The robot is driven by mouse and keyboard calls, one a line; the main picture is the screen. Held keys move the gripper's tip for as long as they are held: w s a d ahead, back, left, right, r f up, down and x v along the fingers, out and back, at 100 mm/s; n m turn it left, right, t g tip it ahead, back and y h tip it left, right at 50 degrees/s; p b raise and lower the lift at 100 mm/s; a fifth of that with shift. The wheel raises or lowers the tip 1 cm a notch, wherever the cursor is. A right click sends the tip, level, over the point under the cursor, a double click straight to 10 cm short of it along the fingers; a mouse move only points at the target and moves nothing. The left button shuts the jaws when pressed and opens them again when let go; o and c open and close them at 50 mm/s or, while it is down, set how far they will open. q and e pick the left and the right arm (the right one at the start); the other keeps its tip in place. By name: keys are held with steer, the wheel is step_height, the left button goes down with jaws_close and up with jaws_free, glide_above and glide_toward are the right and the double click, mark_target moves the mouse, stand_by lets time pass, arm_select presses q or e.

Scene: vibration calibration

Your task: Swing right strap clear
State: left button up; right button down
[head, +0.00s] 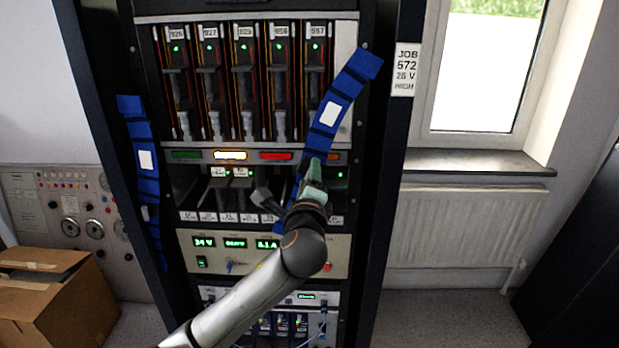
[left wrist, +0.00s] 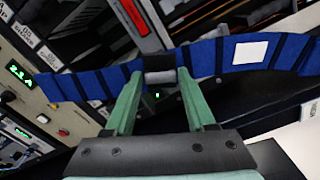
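The right strap (head: 328,115) is blue with black bands and a white label. It slants across the right side of the rack, from upper right down to lower left, in front of the rightmost modules. My left gripper (head: 311,182) is at its lower part. In the left wrist view, the green fingers (left wrist: 160,80) sit against both sides of a black and grey grip piece on the right strap (left wrist: 205,57) and look shut on it. The strap's lower end is partly hidden behind my arm in the head view. My right gripper is not in view.
A second blue strap (head: 146,185) hangs nearly upright along the rack's left side. The rack (head: 350,225) holds upright modules and lit panels. A windowsill (head: 480,162) and radiator (head: 455,235) are right, a cardboard box (head: 60,310) lower left.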

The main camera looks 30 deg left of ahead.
arm_select(q)
jaws_close()
steer(key=shift+f, duration=0.1)
stand_by(0.9)
